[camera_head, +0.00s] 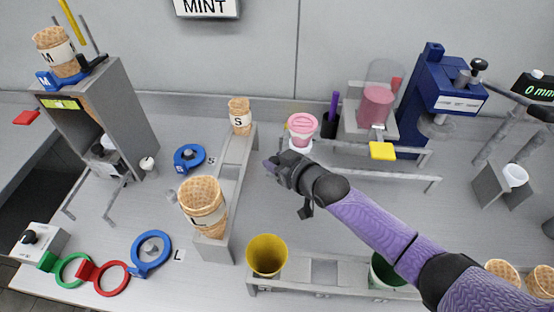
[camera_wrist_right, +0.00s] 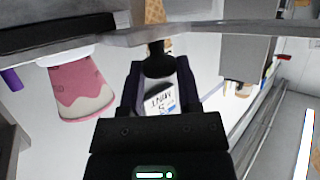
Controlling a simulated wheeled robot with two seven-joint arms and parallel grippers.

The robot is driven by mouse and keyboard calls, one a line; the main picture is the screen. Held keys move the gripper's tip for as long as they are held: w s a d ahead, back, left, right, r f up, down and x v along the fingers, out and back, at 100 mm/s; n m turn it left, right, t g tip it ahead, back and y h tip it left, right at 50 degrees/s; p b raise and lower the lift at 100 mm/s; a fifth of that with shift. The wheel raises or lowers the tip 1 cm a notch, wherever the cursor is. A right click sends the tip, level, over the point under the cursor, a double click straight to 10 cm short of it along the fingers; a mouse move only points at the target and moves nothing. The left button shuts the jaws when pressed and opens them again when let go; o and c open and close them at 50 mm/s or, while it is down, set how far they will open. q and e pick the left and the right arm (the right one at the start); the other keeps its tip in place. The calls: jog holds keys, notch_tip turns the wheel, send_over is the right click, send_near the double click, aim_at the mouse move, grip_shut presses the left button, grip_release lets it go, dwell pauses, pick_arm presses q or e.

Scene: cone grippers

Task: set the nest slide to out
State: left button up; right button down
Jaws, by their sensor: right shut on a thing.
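My right gripper (camera_head: 280,168) reaches in from the lower right and is beside the grey cone rack (camera_head: 232,165). In the right wrist view the gripper (camera_wrist_right: 160,75) is shut on a dark knob (camera_wrist_right: 157,62) on the rack's grey edge. I take this knob to be the nest slide's handle. A white label (camera_wrist_right: 161,100) with small, partly legible print shows between the fingers. In the head view the gripper hides the knob, so I cannot tell the slide's setting. My left gripper is not in view.
A pink-topped cup (camera_head: 302,128) stands close behind the gripper. Cones marked S (camera_head: 240,117) and L (camera_head: 204,205) sit in the rack. A yellow cup (camera_head: 267,255) stands in front, and a blue press (camera_head: 440,90) at the back right.

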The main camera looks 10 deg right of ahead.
jog(key=shift+a, duration=0.15)
jog(key=shift+c, duration=1.6)
grip_release()
jog(key=shift+w+a, duration=0.1)
jog(key=shift+a, duration=0.05)
jog(key=p+v, duration=0.4)
jog(key=v, duration=0.6)
